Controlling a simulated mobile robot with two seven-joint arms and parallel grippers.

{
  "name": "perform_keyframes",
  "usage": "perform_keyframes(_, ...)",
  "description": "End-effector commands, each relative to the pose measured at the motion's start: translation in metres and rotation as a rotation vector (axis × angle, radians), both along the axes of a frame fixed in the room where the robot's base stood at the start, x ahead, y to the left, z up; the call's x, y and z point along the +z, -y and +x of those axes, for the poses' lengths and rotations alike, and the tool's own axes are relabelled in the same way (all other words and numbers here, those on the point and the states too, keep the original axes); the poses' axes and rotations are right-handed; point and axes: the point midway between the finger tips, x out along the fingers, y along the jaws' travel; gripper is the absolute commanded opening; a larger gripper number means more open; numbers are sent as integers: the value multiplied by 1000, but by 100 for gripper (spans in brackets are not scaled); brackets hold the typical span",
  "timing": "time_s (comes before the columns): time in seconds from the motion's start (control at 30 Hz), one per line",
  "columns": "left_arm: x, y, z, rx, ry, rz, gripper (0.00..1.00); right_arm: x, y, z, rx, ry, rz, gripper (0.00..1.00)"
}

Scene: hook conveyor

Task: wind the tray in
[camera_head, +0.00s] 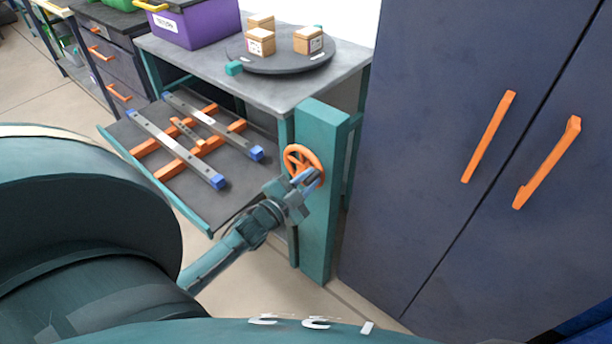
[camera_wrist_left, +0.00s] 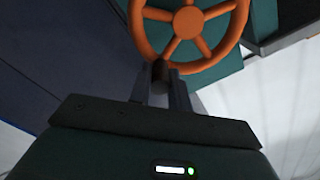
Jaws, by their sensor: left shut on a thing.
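The tray (camera_head: 236,205) is a dark, teal-edged shelf that sticks out from under the grey bench top. Two metal bars with blue ends and an orange frame lie on it. An orange handwheel (camera_head: 290,153) is on the teal post at the bench's right front corner. It also shows in the left wrist view (camera_wrist_left: 188,22). My left gripper (camera_head: 306,179) is at the lower right part of the wheel. Its fingers (camera_wrist_left: 160,80) are shut on the wheel's dark handle knob (camera_wrist_left: 160,72), just below the rim. My right gripper is not in view.
A dark round turntable (camera_head: 285,66) with three small boxes and a purple bin (camera_head: 200,22) stand on the bench top (camera_head: 170,50). A tall dark blue cabinet (camera_head: 440,110) with orange handles stands close to the right of the post. Drawers (camera_head: 95,65) stand at upper left.

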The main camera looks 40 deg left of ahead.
Motion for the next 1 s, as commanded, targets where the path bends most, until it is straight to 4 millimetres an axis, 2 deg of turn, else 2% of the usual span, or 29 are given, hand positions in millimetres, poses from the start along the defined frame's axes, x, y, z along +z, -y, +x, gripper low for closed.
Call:
perform_keyframes(0.5,-33,7,0,-1,40,490,0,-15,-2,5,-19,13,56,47)
perform_keyframes(0.8,-51,4,0,-2,63,774,0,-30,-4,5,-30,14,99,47)
perform_keyframes(1.0,-62,-2,0,0,78,965,0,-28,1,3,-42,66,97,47)
